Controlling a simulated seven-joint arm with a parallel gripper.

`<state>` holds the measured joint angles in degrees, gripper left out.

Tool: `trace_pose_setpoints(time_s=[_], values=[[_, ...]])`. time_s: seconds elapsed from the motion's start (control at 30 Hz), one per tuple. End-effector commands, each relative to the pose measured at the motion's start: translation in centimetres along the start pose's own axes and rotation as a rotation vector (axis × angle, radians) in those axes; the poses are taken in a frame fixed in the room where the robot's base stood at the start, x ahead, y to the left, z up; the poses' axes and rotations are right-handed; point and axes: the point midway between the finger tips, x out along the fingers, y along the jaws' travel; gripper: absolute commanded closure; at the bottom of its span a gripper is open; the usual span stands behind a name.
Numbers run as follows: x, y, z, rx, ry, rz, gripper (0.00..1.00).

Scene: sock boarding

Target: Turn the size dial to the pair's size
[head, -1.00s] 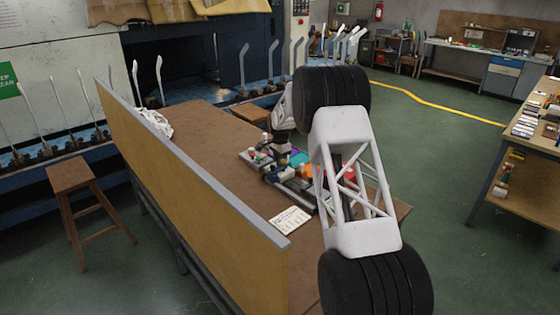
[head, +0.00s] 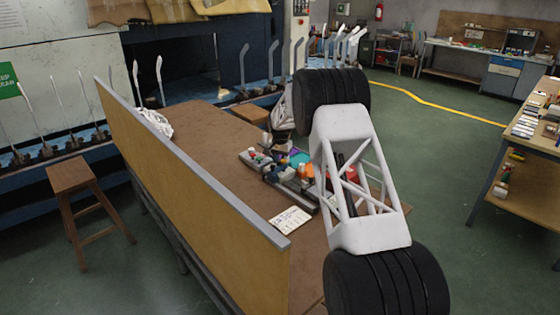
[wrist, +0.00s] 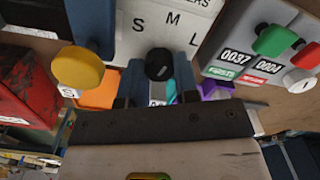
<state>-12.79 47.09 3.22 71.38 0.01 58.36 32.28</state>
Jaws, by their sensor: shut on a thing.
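The size dial's black knob (wrist: 159,64) is in the middle of the wrist view, below the letters S, M and L on a pale panel (wrist: 150,32). My gripper (wrist: 159,76) has a dark finger on each side of the knob and is shut on it. I cannot tell which letter the knob points to. A small white display below the knob is mostly hidden by my gripper. In the head view my own arm covers much of the work area, and the dial cannot be made out there.
A counter box (wrist: 237,58) with green, red and white buttons stands on the right in the wrist view. A yellow knob (wrist: 78,67) and a red box (wrist: 22,95) are on the left. In the head view, a white card (head: 290,219) lies on the brown bench (head: 215,135).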

Motion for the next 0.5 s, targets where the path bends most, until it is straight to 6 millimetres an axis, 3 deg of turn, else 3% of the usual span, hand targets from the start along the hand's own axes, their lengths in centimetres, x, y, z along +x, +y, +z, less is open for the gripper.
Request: trace_pose_setpoints(time_s=[0.5], values=[[-0.08,-0.12,-0.09,-0.49,0.003,-0.001,0.95]])
